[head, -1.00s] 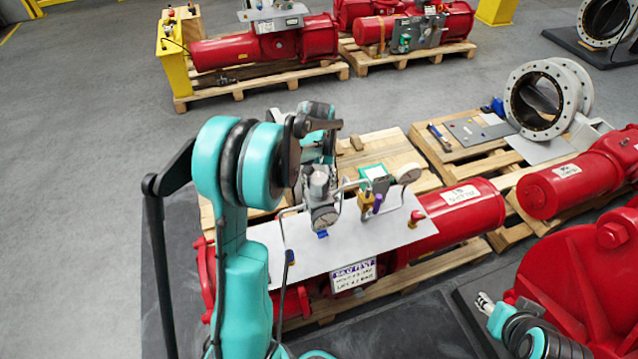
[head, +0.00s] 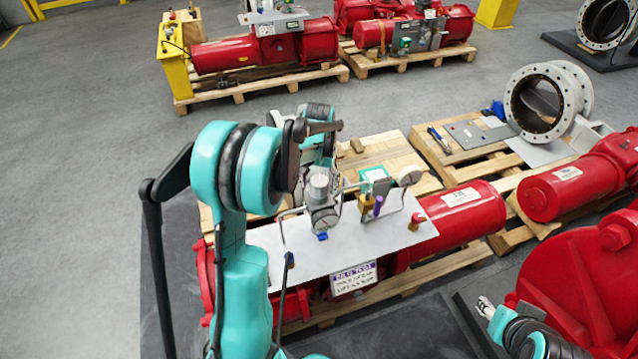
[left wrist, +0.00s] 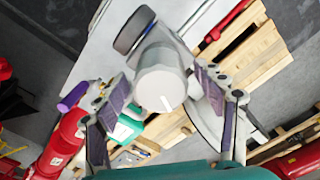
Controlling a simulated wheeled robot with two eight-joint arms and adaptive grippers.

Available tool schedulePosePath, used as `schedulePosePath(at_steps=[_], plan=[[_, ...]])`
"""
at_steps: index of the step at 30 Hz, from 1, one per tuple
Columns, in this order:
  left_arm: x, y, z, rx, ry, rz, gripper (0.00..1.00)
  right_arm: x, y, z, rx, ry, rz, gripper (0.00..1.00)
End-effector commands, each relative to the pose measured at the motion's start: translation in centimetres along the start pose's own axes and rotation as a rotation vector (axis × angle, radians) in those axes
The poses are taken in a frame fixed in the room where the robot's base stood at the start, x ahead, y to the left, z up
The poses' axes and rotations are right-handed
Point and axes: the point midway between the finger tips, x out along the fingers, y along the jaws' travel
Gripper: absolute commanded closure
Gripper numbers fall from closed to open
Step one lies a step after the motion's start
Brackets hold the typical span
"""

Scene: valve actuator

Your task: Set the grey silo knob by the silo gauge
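The grey silo knob (left wrist: 160,82) is a pale cylinder with a white mark on its end, in the middle of the left wrist view. In the head view the knob (head: 319,184) stands above the valve plate. My left gripper (left wrist: 163,92) is open, with one dark finger pad on each side of the knob and narrow gaps that look clear of it. A round gauge (head: 324,219) sits just below the knob in the head view; its reading is too small to make out. My right gripper (head: 486,306) is at the lower right, away from the knob; its finger state is unclear.
The white plate (head: 290,262) lies over a red actuator (head: 467,215) on a pallet. A brass fitting with a purple handle (head: 378,206), a second round gauge (head: 410,175) and thin pipes stand close to the knob's right. A lettered placard (head: 354,278) hangs at the plate's front edge.

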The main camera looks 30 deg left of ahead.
Motion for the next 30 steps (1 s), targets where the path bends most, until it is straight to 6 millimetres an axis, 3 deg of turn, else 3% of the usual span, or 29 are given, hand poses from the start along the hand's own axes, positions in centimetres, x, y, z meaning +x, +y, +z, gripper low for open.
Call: schedulePosePath(at_steps=[11, 24, 30], plan=[[-0.9, 0.0, 0.0, 0.000, 0.000, 0.000, 0.29, 0.0, 0.0, 0.0, 0.000, 0.000, 0.000, 0.60], [-9.6, 0.0, 0.0, 0.000, 0.000, 0.000, 0.29, 0.0, 0.0, 0.0, 0.000, 0.000, 0.000, 0.60], [-11.7, 0.0, 0.0, 0.000, 0.000, 0.000, 0.29, 0.0, 0.0, 0.0, 0.000, 0.000, 0.000, 0.60]])
